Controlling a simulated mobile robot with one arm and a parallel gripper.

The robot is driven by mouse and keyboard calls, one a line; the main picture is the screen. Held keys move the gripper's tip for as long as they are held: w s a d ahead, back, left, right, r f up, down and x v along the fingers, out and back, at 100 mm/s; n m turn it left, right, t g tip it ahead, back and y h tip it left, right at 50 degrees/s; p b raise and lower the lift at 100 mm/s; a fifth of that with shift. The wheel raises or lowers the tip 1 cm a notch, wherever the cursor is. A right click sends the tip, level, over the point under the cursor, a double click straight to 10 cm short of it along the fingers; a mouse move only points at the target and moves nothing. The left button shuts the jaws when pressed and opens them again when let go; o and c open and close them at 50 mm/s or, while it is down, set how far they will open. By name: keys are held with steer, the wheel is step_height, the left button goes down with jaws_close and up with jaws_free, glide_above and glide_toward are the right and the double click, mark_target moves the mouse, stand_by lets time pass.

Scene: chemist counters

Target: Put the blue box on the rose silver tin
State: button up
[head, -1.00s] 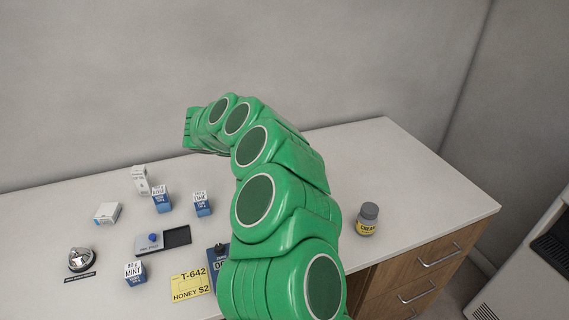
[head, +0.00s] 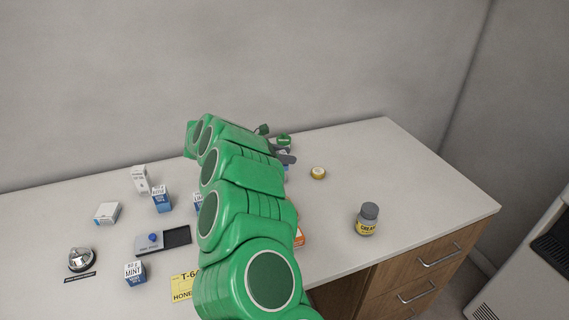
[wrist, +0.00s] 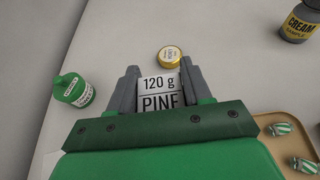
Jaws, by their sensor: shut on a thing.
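My gripper (wrist: 160,88) is shut on a box (wrist: 161,95) with a white top label reading "120 g PINE". In the head view my gripper (head: 284,158) is at the far end of my arm, and only a small bluish bit of the box shows. Its sides are mostly hidden. A round yellow-gold tin (wrist: 170,57) lies on the counter just beyond the fingertips; it also shows in the head view (head: 318,173), right of my gripper. I cannot read its lid. I see no tin that is clearly rose silver.
A green jar (wrist: 73,89) stands left of my gripper. A grey cream jar (head: 367,219) stands to the right. A tan tray (wrist: 288,122) holds green-striped items. Blue boxes (head: 161,199), a bell (head: 81,259) and a dark tray (head: 177,238) are on the left. The right counter is mostly clear.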

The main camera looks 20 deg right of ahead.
steer(key=shift+w+f, duration=0.3)
steer(key=shift+f, duration=1.6)
steer(key=shift+f, duration=0.1)
steer(key=o, duration=1.1)
